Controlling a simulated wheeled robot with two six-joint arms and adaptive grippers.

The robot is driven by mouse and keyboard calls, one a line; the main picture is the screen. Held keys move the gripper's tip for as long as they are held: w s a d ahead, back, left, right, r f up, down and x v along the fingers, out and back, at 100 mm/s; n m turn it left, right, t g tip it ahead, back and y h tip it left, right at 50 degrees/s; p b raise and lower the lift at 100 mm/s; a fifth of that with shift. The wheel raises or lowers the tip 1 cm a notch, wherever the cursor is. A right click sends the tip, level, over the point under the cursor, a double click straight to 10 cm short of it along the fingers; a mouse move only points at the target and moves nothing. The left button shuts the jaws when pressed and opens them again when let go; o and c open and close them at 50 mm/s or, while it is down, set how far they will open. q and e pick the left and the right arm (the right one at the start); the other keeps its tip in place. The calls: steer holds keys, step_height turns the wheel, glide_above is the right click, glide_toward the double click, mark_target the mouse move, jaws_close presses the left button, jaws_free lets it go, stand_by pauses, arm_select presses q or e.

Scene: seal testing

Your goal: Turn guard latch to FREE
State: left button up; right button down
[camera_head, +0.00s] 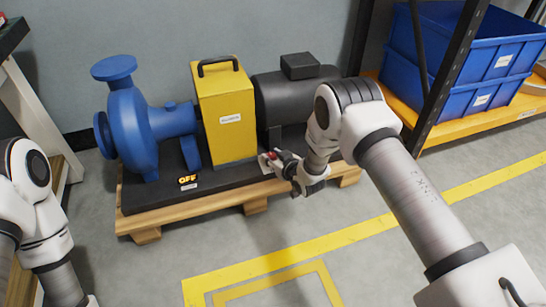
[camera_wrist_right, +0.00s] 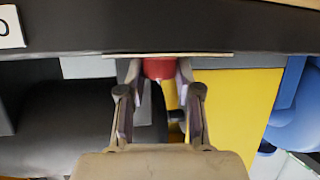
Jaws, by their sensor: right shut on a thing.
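The yellow guard (camera_head: 226,115) with a black top handle stands upright between the blue pump (camera_head: 128,128) and the black motor (camera_head: 290,95). A red latch part (camera_head: 266,158) is low at the guard's right front edge. My right gripper (camera_head: 275,163) is at this part. In the right wrist view the red latch (camera_wrist_right: 158,68) sits between the two fingertips (camera_wrist_right: 158,78), which are shut on it. The fingers hide part of it, and I cannot read its position. My left arm shows at the left edge, but its gripper is out of frame.
The machine stands on a dark base on a wooden pallet (camera_head: 255,205). A lit OFF sign (camera_head: 187,179) is at the base's front. Blue bins (camera_head: 450,70) fill a shelf at the right. The floor in front, with yellow lines (camera_head: 300,256), is clear.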

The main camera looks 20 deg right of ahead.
arm_select(q)
steer(key=shift+r, duration=0.1)
